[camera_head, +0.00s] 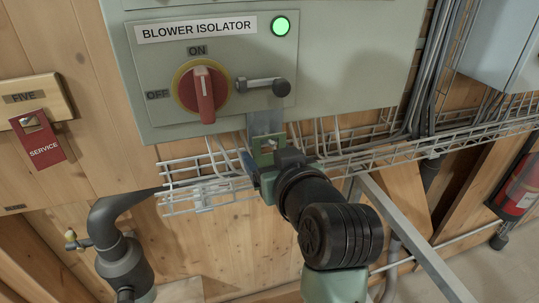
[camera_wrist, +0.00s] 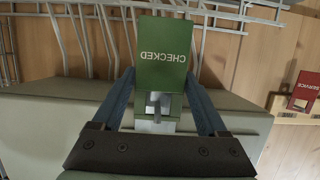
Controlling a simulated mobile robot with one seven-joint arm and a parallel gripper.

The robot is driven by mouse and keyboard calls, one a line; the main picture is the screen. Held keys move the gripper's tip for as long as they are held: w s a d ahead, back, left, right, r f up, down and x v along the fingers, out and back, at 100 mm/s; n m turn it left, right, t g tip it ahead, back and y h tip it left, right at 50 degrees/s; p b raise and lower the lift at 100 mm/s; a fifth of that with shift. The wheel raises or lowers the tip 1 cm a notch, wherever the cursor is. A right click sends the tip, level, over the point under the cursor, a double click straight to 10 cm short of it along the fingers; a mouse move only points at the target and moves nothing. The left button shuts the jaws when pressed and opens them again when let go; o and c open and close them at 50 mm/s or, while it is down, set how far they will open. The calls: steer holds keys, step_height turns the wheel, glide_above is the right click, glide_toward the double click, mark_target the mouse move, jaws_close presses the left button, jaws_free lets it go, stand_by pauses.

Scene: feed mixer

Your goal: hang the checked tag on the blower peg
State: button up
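The green tag lettered CHECKED (camera_wrist: 163,52) is upside down in the wrist view, between my gripper's two blue fingers, which meet its side edges. My gripper (camera_head: 262,160) shows in the head view just below the isolator box, with a small green part of the tag (camera_head: 268,146) visible; the rest is hidden by my wrist. The blower peg (camera_head: 262,84) is a short metal rod with a dark round end, right of the red switch. The tag is below the peg and apart from it in the head view.
The grey BLOWER ISOLATOR box (camera_head: 340,60) carries a red rotary switch (camera_head: 203,90) and a lit green lamp (camera_head: 281,26). A wire cable tray (camera_head: 200,185) runs behind my gripper. A red SERVICE tag (camera_head: 42,142) hangs on a wooden board (camera_head: 38,98) at left.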

steer(key=o, duration=0.3)
steer(key=shift+s, duration=0.1)
steer(key=b+v, duration=0.3)
steer(key=v, duration=1)
step_height(320, 180, up, 12)
steer(key=w+a+m+t+h, duration=0.1)
steer(key=w+m+t+h, duration=0.1)
steer(key=t, duration=0.4)
steer(key=s+a+r+t+h, duration=0.1)
steer(key=s+r+t, duration=0.2)
steer(key=r, duration=0.3)
steer(key=s+a+r+m+t+h, duration=0.1)
steer(key=s+r+t, duration=0.2)
steer(key=r, duration=0.4)
steer(key=shift+s+m+t+b, duration=0.3)
steer(key=shift+s+t, duration=0.1)
steer(key=shift+t, duration=0.5)
steer(key=shift+a+f, duration=0.1)
